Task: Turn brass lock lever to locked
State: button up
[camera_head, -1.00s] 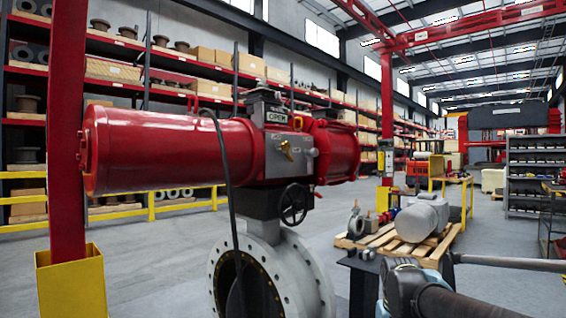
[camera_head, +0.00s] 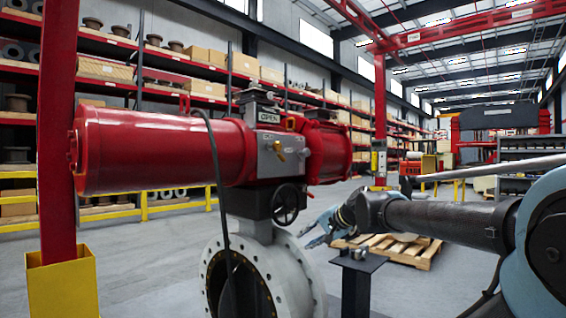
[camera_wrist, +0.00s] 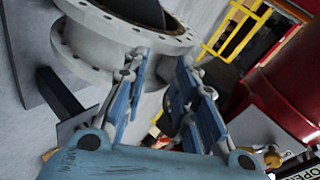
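The brass lock lever (camera_head: 279,150) is small and sits on the grey front block of the red actuator (camera_head: 160,150), below the OPEN indicator (camera_head: 269,115). In the wrist view a brass piece (camera_wrist: 273,158) shows at the lower right edge, beside the OPEN label (camera_wrist: 304,160). My gripper (camera_head: 310,236) is below and to the right of the lever, apart from it, near the grey valve flange. In the wrist view my gripper (camera_wrist: 163,68) has its blue fingers spread with nothing held between them.
A black handwheel (camera_head: 285,204) sits below the actuator block. The round grey flange (camera_head: 298,270) stands under it. A dark cable hangs in front of the actuator. A dark stand (camera_head: 357,268) and a wooden pallet (camera_head: 415,256) are at the right.

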jog(key=w+a+r+m+t+y, duration=0.1)
jog(key=w+a+r+m+t, duration=0.1)
jog(key=w+r+m, duration=0.45)
jog(key=w+a+r+m+t+y, duration=0.15)
jog(key=w+r, duration=0.25)
jog(key=r, duration=0.6)
jog(key=m+t+h, duration=0.2)
jog(key=m+t, duration=0.2)
jog(key=m, duration=0.2)
send_near(283, 158)
jog(key=x, duration=0.8)
jog(key=shift+w+a, duration=0.2)
jog(key=shift+a, duration=0.15)
grip_shut()
